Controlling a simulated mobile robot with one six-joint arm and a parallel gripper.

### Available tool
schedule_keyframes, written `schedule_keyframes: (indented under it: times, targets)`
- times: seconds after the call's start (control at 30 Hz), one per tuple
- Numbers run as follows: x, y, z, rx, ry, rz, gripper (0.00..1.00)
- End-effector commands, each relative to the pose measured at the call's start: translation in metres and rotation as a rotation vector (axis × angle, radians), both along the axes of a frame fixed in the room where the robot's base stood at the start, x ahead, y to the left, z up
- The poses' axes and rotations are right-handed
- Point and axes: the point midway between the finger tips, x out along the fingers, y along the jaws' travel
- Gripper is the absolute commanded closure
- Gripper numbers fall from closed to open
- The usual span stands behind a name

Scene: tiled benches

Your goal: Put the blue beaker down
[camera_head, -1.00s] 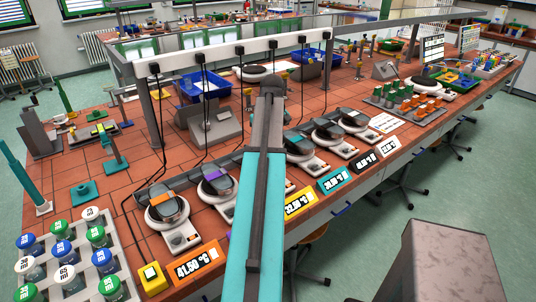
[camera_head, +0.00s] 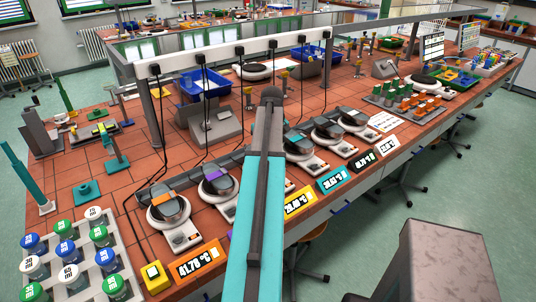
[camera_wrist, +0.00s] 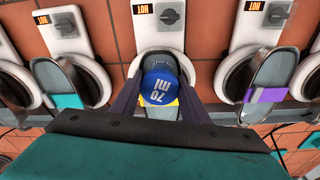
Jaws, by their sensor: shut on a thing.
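The blue beaker, seen from above as a blue round lid marked "70 ml" (camera_wrist: 160,86), is between the two dark fingers of my gripper (camera_wrist: 158,100) in the wrist view. The gripper is shut on it. I cannot tell whether the beaker touches the plate. In the head view my arm hides the gripper and the beaker.
Hot plates with a teal-banded (camera_wrist: 66,101) and a purple-banded (camera_wrist: 264,95) dark piece flank the middle one. A rack (camera_head: 122,262) of blue-, green- and white-lidded bottles stands front left. A long overhead rail (camera_head: 225,52) with hanging cables spans the bench.

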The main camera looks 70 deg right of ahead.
Motion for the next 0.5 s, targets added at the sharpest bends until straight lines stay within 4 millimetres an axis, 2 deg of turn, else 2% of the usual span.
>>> schedule_keyframes:
  times: [0.1,0.13,0.2,0.5]
  targets:
    - [0.0000,0.0000,-0.0028,0.000,0.000,0.000,0.77]
    - [0.0001,0.0001,-0.0023,0.000,0.000,0.000,0.54]
    - [0.0000,0.0000,-0.0022,0.000,0.000,0.000,0.42]
    - [0.0000,0.0000,-0.0020,0.000,0.000,0.000,0.40]
